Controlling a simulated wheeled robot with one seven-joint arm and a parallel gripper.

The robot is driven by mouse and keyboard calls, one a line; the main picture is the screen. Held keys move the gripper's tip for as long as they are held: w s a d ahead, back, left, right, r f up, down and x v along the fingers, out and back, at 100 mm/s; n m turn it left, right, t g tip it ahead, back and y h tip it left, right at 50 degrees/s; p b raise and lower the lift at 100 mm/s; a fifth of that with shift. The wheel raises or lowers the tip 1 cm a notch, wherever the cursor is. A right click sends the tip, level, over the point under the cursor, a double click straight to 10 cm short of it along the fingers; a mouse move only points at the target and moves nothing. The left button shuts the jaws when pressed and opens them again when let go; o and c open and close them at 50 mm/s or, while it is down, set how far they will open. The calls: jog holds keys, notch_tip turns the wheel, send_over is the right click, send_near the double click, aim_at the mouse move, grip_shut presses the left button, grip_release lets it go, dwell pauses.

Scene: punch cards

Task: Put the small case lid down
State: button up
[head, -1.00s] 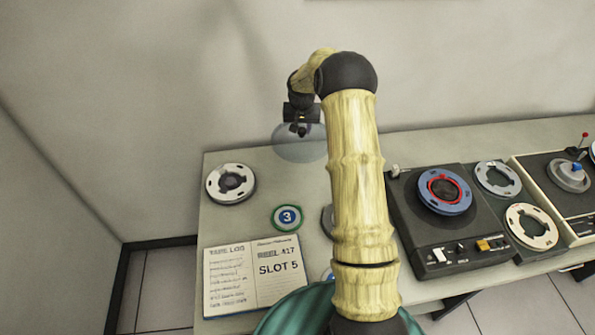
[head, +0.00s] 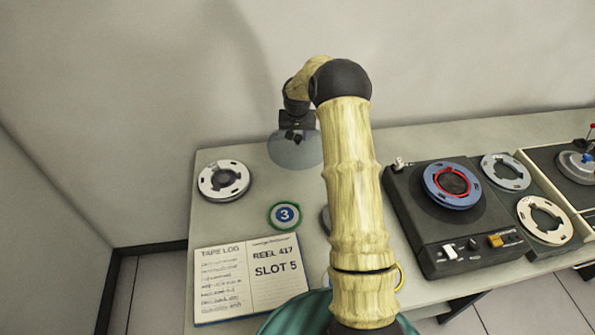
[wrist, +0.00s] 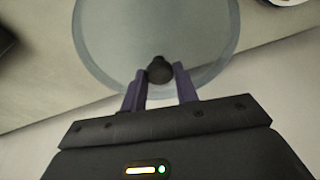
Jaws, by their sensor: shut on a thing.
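The small case lid is a clear, round, greyish disc (head: 292,155) with a dark knob at its middle. My gripper (head: 296,138) is shut on that knob, near the back edge of the table. In the wrist view the lid (wrist: 110,40) spreads out beyond my gripper (wrist: 160,80), and the two fingers pinch the dark knob. The lid looks roughly level, over the back of the table. I cannot tell whether it touches the tabletop. Part of my arm covers the table to the right of the lid.
A white reel (head: 224,181) lies left of the lid. A round badge marked 3 (head: 284,215) and an open tape log (head: 250,278) lie in front. A tape deck (head: 457,220) stands to the right. Bare tabletop (head: 250,160) shows between the white reel and the lid.

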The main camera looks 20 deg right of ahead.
aim_at(298, 145)
jog(key=shift+f+p, duration=0.7)
jog(key=shift+f, duration=2.4)
jog(key=shift+f+p, duration=0.45)
jog(key=shift+f, duration=1.4)
jog(key=shift+f, duration=0.1)
jog(key=o, duration=1)
jog(key=b+v, duration=0.2)
jog(key=v, duration=1)
jog(key=shift+w, duration=0.1)
